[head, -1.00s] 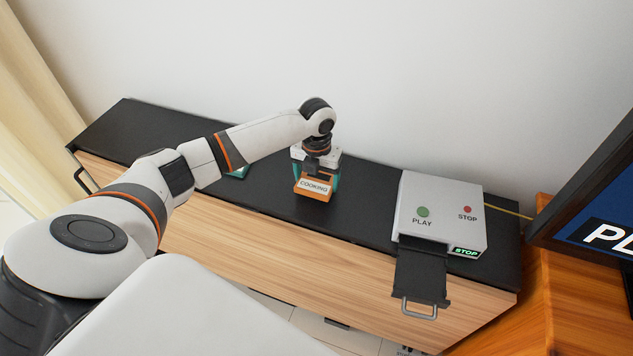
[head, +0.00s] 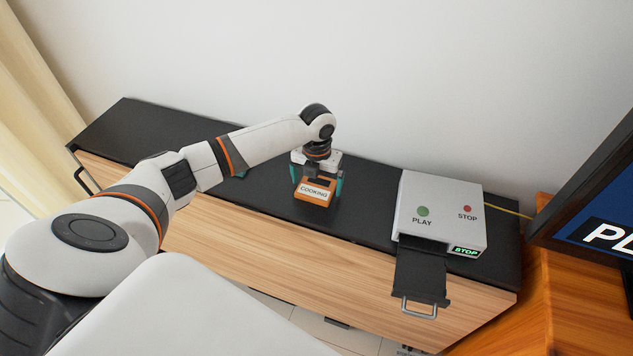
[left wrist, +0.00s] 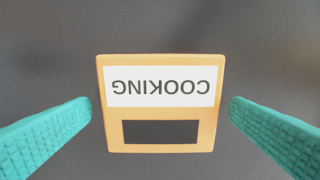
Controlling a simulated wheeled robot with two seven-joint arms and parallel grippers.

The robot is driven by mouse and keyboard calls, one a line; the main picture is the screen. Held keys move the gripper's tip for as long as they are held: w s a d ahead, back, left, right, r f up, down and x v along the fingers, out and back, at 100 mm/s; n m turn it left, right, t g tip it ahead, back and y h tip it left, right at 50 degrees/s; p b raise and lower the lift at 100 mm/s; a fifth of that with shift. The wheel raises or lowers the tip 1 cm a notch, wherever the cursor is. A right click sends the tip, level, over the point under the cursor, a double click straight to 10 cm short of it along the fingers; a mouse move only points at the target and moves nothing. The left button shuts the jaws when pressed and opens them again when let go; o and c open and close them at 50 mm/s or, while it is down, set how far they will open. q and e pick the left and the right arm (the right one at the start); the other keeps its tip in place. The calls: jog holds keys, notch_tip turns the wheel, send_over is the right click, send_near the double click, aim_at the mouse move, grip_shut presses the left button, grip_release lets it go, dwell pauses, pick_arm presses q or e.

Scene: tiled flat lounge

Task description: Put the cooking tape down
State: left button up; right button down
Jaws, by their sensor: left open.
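The orange cooking tape (head: 314,193), with a white COOKING label, lies on the black cabinet top in the head view. In the left wrist view the tape (left wrist: 160,132) sits centred between the fingers, its label upside down, with a gap on each side. My left gripper (head: 318,188) is open around the tape, its teal fingers apart from it; the fingers also show in the left wrist view (left wrist: 160,115). My right gripper is not in view.
A white player box (head: 445,205) with PLAY and STOP buttons stands to the right, its black tray (head: 421,275) sticking out in front. A teal item (head: 243,174) is partly hidden behind my left arm. A screen (head: 600,215) stands at far right. The cabinet top (head: 365,215) between tape and player is clear.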

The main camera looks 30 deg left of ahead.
aim_at(317, 187)
pick_arm(q)
notch_tip(317, 187, up, 11)
jog(key=shift+r, duration=0.2)
jog(key=shift+f, duration=0.1)
dwell(0.5)
